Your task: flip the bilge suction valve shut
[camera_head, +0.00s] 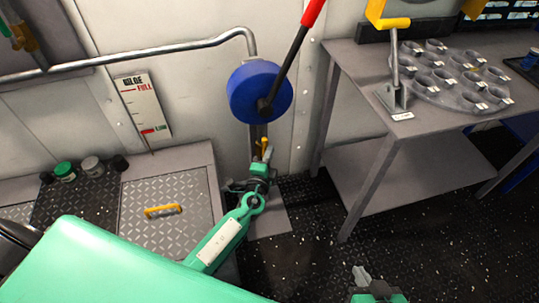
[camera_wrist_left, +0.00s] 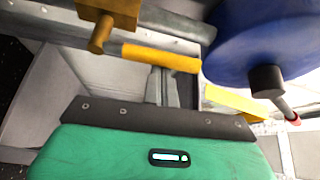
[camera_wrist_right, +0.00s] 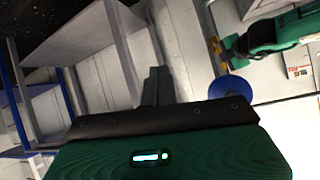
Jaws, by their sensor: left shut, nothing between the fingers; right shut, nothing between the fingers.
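The valve's yellow lever (camera_head: 265,148) shows just below the blue drum, beside the upright pipe and partly hidden by my left gripper (camera_head: 259,168). In the left wrist view the yellow lever (camera_wrist_left: 160,57) runs from near a brass body (camera_wrist_left: 105,15) toward the drum. It looks roughly along the pipe, but its exact position is hard to tell. My left gripper's shut fingers (camera_wrist_left: 164,80) are close to the lever with nothing between them; contact cannot be told. My right gripper (camera_head: 361,274) is shut and empty, low over the floor, away from the valve.
The blue drum (camera_head: 258,95) with a red-tipped lever (camera_head: 290,55) stands above the valve. A bilge gauge (camera_head: 144,105) hangs left. A hatch with a yellow handle (camera_head: 163,211) lies below. A grey table (camera_head: 350,75) with a cup rack stands right. The dark floor (camera_head: 430,230) is open.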

